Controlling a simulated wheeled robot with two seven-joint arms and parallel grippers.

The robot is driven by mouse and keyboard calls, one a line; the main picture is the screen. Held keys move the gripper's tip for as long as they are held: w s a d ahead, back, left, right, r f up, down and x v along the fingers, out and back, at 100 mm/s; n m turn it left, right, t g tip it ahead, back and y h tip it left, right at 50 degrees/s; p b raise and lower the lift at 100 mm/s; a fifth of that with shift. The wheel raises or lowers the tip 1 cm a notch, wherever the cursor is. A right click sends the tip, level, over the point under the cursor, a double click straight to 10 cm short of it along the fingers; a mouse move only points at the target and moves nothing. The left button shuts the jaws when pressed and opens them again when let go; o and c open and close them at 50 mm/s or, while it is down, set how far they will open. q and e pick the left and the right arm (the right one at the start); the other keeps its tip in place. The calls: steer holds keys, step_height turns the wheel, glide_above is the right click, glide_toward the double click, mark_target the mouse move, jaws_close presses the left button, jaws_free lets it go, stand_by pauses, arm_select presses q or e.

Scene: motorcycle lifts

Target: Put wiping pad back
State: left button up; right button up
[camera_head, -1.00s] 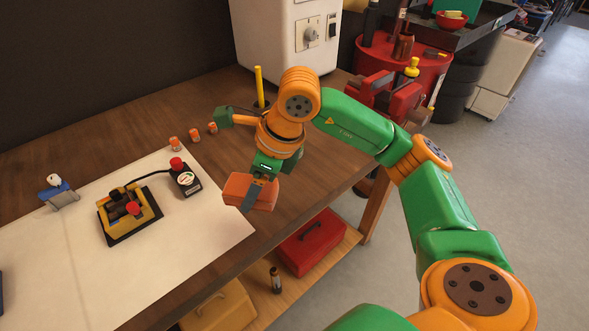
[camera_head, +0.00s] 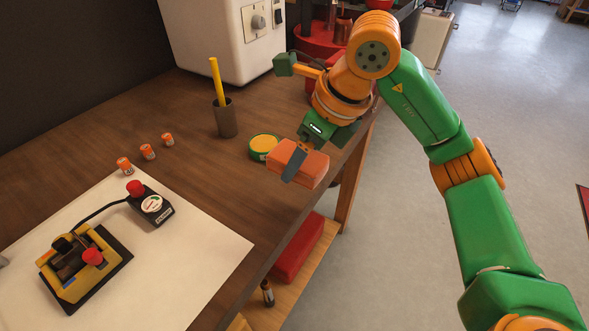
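The wiping pad, an orange-brown block (camera_head: 314,169), is held in my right gripper (camera_head: 297,160), whose arm comes in from the right. One dark finger lies across the pad's near face; the other finger is hidden behind it. The pad is tilted slightly and appears above the right front edge of the wooden table (camera_head: 190,185). I cannot tell the exact gap to the tabletop. My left gripper is not in view.
A round yellow and green tin (camera_head: 263,146) stands just left of the pad. A dark cup (camera_head: 226,119) holds a yellow stick. Small orange cans (camera_head: 148,151), a red-button box (camera_head: 151,204) and a yellow device (camera_head: 84,262) are further left. A white machine (camera_head: 225,35) stands behind.

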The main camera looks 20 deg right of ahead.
steer(key=w+f+p, duration=0.1)
steer(key=w+f, duration=0.5)
steer(key=shift+w+p, duration=0.25)
steer(key=shift+p, duration=0.05)
step_height(320, 180, down, 3)
steer(key=shift+w+r+p, duration=0.1)
steer(key=shift+w+p, duration=0.05)
steer(key=shift+p, duration=0.7)
steer(key=shift+d+f, duration=0.1)
steer(key=shift+f, duration=0.3)
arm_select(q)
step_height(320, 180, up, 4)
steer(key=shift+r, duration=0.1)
arm_select(e)
steer(key=shift+f, duration=0.1)
steer(key=shift+f, duration=0.1)
steer(key=shift+f+b, duration=0.15)
steer(key=shift+b, duration=0.2)
steer(key=o, duration=1.1)
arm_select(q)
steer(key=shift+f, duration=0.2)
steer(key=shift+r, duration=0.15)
arm_select(e)
steer(key=shift+r, duration=0.25)
